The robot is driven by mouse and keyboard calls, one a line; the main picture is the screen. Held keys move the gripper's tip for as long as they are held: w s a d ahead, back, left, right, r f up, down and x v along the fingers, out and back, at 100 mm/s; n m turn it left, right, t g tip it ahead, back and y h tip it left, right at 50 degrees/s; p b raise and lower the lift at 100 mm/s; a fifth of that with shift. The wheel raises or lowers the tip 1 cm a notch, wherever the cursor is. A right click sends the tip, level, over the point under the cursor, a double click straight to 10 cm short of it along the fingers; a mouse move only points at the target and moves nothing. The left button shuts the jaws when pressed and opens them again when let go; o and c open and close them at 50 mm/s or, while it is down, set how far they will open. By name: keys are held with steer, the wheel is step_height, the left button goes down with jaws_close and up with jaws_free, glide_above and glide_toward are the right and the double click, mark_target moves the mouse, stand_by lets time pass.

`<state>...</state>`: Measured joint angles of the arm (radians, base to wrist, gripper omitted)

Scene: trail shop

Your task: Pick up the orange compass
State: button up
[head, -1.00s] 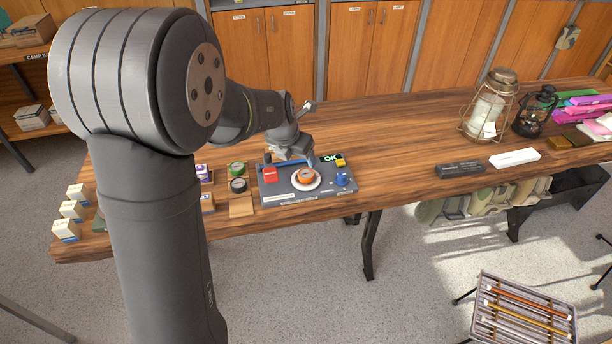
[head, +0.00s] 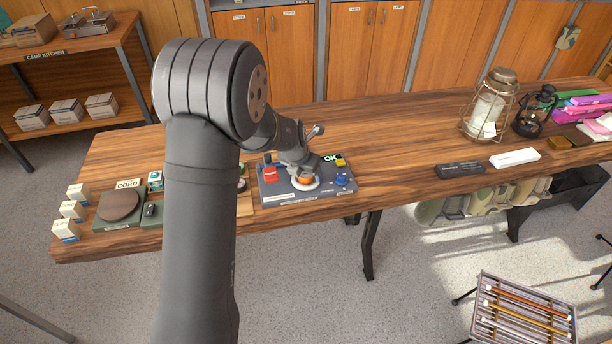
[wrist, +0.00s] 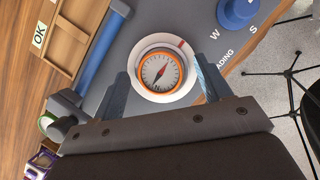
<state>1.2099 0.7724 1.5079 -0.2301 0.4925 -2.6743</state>
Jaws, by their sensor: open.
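The orange compass (wrist: 161,73) lies face up on a white round dial plate (wrist: 187,48) on a grey board (head: 325,193). In the head view my gripper partly covers the compass (head: 305,181). My gripper (wrist: 162,75) is open, with one finger on each side of the compass in the wrist view. A gap shows between each finger and the orange rim. Whether the fingertips are level with the compass is hard to tell.
The board also carries a blue knob (wrist: 237,12), a red block (head: 270,173), a blue bar (wrist: 106,45) and a yellow block (head: 340,162). Cartons and a cord disc (head: 118,205) stand at left.

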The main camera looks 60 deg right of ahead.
steer(key=c, duration=1.1)
steer(key=shift+c, duration=0.2)
